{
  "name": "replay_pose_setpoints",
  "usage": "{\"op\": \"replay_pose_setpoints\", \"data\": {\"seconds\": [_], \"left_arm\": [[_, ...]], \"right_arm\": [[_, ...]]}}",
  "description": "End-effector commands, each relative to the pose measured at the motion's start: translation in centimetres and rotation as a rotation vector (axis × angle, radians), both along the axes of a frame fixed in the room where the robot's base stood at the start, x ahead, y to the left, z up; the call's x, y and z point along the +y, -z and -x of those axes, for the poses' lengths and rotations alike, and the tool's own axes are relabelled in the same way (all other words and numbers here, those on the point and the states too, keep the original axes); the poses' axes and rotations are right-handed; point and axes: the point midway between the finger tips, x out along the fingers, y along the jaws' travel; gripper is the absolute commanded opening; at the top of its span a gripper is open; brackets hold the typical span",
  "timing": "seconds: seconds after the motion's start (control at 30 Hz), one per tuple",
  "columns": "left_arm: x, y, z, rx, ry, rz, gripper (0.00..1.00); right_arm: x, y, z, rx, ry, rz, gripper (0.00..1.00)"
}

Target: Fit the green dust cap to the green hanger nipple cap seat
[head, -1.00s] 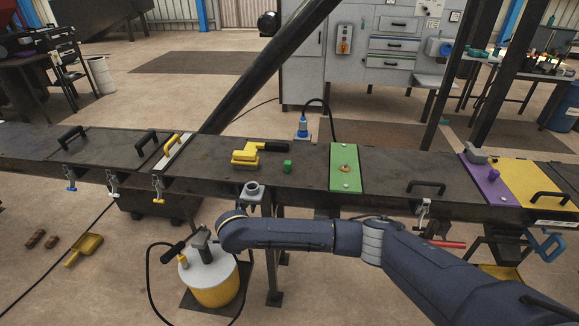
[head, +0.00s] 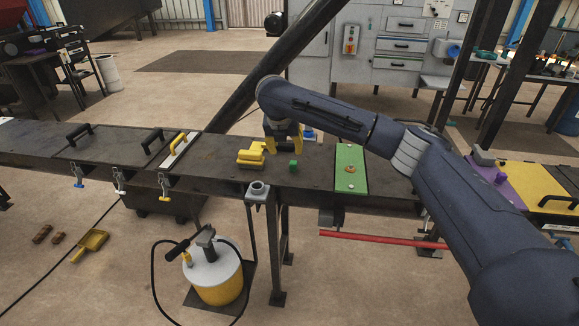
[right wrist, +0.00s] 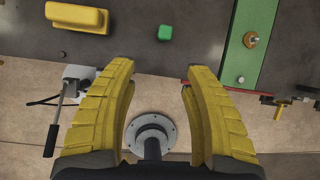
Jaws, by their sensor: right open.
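The green dust cap, a small green block (head: 293,165), stands on the dark bench right of a yellow block-shaped tool; it also shows in the right wrist view (right wrist: 165,32). A green plate (head: 351,157) lies across the bench to its right, with a brass-coloured nipple fitting (head: 350,169) standing on it; the fitting shows in the right wrist view (right wrist: 250,40). My right gripper (head: 284,148) is above the bench, with yellow fingers pointing down. My left gripper is out of view.
A grey round flange (head: 258,188) sits at the bench's front edge. A red bar (head: 380,238) sticks out below the bench. A yellow pump bucket (head: 215,285) stands on the floor.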

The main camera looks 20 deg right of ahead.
Motion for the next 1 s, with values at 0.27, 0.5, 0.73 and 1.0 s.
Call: {"op": "replay_pose_setpoints", "data": {"seconds": [0.27,0.5,0.73,1.0], "left_arm": [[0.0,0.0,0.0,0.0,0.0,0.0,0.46],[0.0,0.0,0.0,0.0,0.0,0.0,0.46],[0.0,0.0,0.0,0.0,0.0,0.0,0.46],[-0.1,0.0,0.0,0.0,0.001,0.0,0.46]], "right_arm": [[-2.2,-1.8,-1.2,0.027,0.068,-0.08,0.5],[-2.9,2.1,-2.6,0.028,0.068,-0.08,0.5],[-3.5,5.8,-4.0,0.027,0.068,-0.08,0.5],[-3.9,8.1,-4.9,0.024,0.066,-0.078,0.5]]}}
